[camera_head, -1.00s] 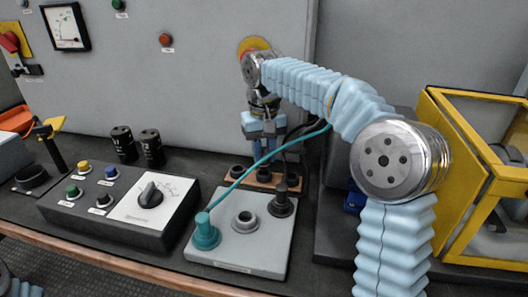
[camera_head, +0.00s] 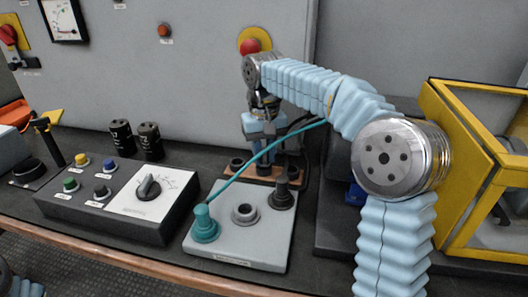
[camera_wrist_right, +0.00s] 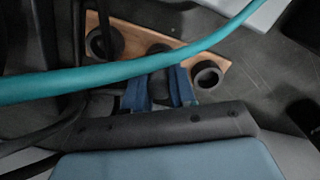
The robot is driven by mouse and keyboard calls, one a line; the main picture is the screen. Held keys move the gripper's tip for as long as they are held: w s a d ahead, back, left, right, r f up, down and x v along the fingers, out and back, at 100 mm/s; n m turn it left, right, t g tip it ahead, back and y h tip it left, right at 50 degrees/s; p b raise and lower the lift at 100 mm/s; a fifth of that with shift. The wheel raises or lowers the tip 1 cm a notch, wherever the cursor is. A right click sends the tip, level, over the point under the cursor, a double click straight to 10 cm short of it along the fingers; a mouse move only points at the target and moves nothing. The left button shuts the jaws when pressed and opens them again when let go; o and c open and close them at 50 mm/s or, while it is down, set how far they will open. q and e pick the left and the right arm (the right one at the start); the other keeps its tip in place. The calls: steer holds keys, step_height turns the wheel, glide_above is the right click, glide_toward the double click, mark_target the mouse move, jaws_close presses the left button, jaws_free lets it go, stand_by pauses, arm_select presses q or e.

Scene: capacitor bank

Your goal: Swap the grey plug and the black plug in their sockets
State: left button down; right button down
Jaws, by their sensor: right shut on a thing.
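My right gripper (camera_head: 264,146) is shut over the wooden socket strip (camera_head: 262,179). In the right wrist view its blue fingers (camera_wrist_right: 160,90) are at the strip's middle socket (camera_wrist_right: 159,49), with a greyish piece between them. This looks like the grey plug (camera_wrist_right: 157,90), mostly hidden; whether it is seated, I cannot tell. The black plug (camera_head: 282,195) stands upright in the right socket of the grey panel (camera_head: 235,256). The panel's middle socket (camera_head: 244,213) is empty. My left gripper is not in view.
A teal plug (camera_head: 204,225) sits in the panel's left socket; its cable (camera_head: 265,153) arches close by my right gripper. A knob box (camera_head: 122,212) and black cylinders (camera_head: 136,140) stand left. A yellow-framed case (camera_head: 430,125) stands right.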

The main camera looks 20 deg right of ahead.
steer(key=shift+f, duration=0.25)
steer(key=c, duration=0.8)
jaws_free()
steer(key=shift+c, duration=0.2)
step_height(320, 180, up, 11)
steer(key=shift+r+p, duration=0.1)
steer(key=shift+p, duration=1.05)
steer(key=shift+r, duration=0.4)
